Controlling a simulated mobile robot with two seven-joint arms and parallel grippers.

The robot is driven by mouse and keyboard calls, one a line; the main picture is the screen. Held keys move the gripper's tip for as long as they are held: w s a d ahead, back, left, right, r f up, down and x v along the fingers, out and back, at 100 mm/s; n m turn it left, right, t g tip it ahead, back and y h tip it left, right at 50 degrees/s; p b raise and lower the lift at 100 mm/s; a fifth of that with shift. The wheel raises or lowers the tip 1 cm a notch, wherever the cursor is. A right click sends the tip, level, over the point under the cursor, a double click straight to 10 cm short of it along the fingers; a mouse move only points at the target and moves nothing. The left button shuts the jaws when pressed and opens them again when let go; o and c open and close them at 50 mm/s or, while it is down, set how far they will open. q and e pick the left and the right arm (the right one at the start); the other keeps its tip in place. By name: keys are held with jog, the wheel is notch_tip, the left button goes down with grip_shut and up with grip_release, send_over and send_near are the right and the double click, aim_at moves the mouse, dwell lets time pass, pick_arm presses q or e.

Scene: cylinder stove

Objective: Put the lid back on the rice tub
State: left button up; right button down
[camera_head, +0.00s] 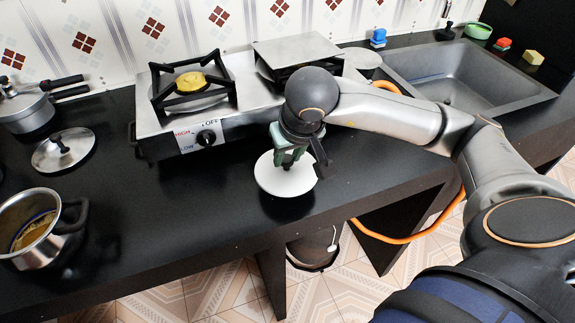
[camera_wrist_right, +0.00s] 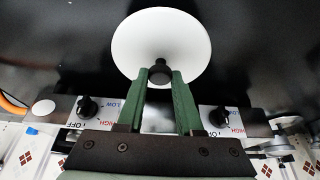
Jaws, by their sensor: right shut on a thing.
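The white round lid (camera_head: 283,178) is at the front of the black counter, below the stove; in the wrist view it is a white disc (camera_wrist_right: 185,35). My right gripper (camera_head: 288,155) is above it, its green fingers shut on the lid's dark knob (camera_wrist_right: 160,70). A dark reflection or shadow shows under the lid; I cannot tell how far it is above the counter. A dark round tub (camera_head: 314,250), likely the rice tub, stands on the floor under the counter's front edge. The counter hides part of it. My left gripper is not in view.
The two-burner stove (camera_head: 190,135) stands behind the lid. At left are an open steel pot (camera_head: 30,240), a steel lid (camera_head: 63,150) and a pressure cooker (camera_head: 27,112). The sink (camera_head: 450,75) is at right. An orange hose (camera_head: 405,237) hangs below. The counter's front middle is clear.

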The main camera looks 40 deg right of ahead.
aim_at(290, 163)
jog(key=shift+s+x, duration=0.2)
jog(key=shift+x, duration=0.75)
jog(key=shift+s+x, duration=0.2)
jog(key=shift+x, duration=0.75)
jog(key=shift+f, duration=0.15)
jog(key=shift+f+b, duration=0.2)
jog(key=shift+b, duration=0.1)
jog(key=c, duration=0.6)
grip_release()
jog(key=shift+o, duration=0.2)
jog(key=shift+r, duration=0.1)
